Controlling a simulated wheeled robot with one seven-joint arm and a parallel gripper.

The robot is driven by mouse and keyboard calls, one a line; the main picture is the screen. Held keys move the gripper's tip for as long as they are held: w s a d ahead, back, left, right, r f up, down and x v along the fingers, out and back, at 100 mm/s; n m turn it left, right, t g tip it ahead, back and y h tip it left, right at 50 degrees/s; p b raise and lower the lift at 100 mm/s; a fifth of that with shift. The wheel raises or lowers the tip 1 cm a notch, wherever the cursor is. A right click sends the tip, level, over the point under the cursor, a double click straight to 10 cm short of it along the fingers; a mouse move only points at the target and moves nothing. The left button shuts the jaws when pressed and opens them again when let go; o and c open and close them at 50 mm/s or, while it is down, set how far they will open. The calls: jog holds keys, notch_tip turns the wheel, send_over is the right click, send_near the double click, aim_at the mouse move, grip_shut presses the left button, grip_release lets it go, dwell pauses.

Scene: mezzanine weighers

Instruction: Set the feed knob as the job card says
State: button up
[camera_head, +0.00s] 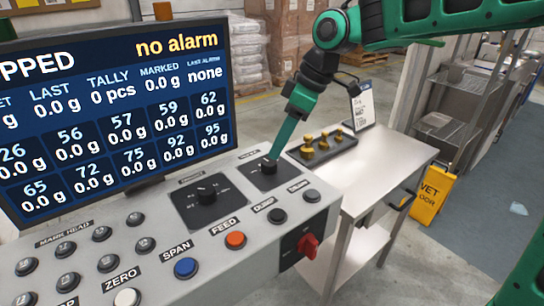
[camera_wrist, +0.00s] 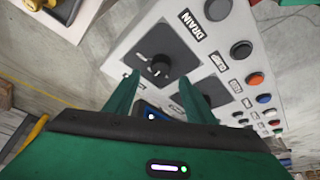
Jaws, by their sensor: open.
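A black knob (camera_head: 268,162) with a dial plate sits at the console's back right corner. A second black knob (camera_head: 206,192) on a larger plate is to its left. Their small labels are not readable, so I cannot tell which one is the feed knob. My gripper (camera_head: 273,155) points down at the right knob. In the wrist view that knob (camera_wrist: 160,66) shows just beyond and between my open fingertips (camera_wrist: 160,77); I cannot tell whether they reach around it. A white card (camera_head: 361,103) stands on the side table; its text is too small to read.
The console (camera_head: 240,262) carries several buttons, including orange FEED (camera_head: 235,240) and blue SPAN (camera_head: 186,268), and a red switch (camera_head: 308,246). A screen (camera_head: 115,110) reads "no alarm". A black tray (camera_head: 325,149) with brass weights sits on the side table (camera_head: 395,160).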

aim_at(270, 161)
jog(key=x, duration=0.6)
jog(key=shift+r, duration=0.1)
